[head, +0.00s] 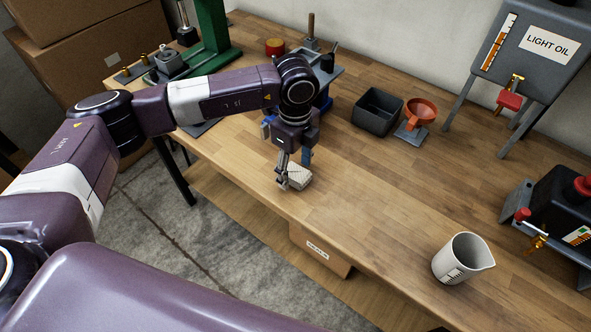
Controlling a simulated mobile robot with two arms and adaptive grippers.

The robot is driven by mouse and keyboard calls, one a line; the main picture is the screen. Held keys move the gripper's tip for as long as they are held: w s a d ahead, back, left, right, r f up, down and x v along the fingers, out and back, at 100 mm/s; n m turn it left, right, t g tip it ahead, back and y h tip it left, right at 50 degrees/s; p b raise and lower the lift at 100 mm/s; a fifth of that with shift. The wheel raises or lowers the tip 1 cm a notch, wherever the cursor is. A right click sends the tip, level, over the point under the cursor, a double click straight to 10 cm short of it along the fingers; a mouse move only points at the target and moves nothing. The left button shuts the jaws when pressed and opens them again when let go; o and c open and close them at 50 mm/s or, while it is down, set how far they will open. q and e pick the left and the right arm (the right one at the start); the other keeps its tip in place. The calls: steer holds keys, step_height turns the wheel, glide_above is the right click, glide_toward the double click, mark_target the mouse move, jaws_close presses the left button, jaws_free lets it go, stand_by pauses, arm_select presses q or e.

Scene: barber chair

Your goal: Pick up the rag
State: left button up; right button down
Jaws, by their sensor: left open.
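The rag (298,178) is a small, pale, folded bundle on the wooden workbench, near its front edge. My left gripper (284,181) points down at the rag's left side, with its fingers close against or just beside it. It is open. I cannot tell whether a finger touches the rag. Part of the rag is hidden behind the fingers. My right gripper is not in view.
A dark bin (378,112) and an orange funnel (419,113) stand behind to the right. The bench between the rag and jug is clear.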

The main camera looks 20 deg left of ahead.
mark_target(295, 172)
arm_select(q)
steer(key=shift+f, duration=0.35)
steer(key=shift+c, duration=0.7)
steer(key=c, duration=0.9)
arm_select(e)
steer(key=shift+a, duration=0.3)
arm_select(q)
steer(key=shift+r, duration=0.1)
